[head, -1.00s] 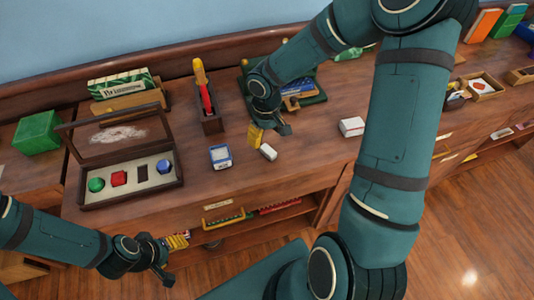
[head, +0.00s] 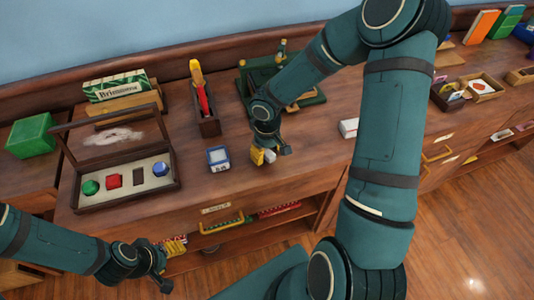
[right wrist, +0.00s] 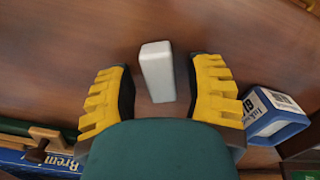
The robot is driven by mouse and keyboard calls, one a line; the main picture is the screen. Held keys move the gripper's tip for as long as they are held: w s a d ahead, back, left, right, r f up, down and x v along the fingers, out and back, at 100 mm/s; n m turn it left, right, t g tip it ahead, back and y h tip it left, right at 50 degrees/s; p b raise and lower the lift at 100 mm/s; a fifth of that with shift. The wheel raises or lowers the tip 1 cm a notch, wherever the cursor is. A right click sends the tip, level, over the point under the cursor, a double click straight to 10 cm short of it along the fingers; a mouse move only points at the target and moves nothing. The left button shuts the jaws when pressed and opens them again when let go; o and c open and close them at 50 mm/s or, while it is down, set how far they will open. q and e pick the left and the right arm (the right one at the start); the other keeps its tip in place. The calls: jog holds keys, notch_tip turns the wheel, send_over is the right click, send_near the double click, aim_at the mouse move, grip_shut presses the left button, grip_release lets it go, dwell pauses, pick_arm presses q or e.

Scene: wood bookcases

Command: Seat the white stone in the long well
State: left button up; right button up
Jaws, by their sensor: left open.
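The white stone (head: 270,156) is a small pale block on the wooden top. In the right wrist view the stone (right wrist: 157,72) lies between the two yellow fingers of my right gripper (right wrist: 166,80), with gaps on both sides. That gripper is open. The shallow gem case (head: 124,196), lid raised, stands at left with a green, a red and a blue stone in its pale panel. A dark upright rectangle (head: 138,174) between red and blue looks like the empty long well. My left gripper (head: 173,264) is open and empty, low before the cabinet front.
A blue-and-white ink box (head: 218,159) stands just left of my right gripper. Behind are a wooden holder (head: 207,125) with red and yellow items and a green stand (head: 310,98).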

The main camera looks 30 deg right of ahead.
grip_shut()
jog(key=shift+r, duration=0.1)
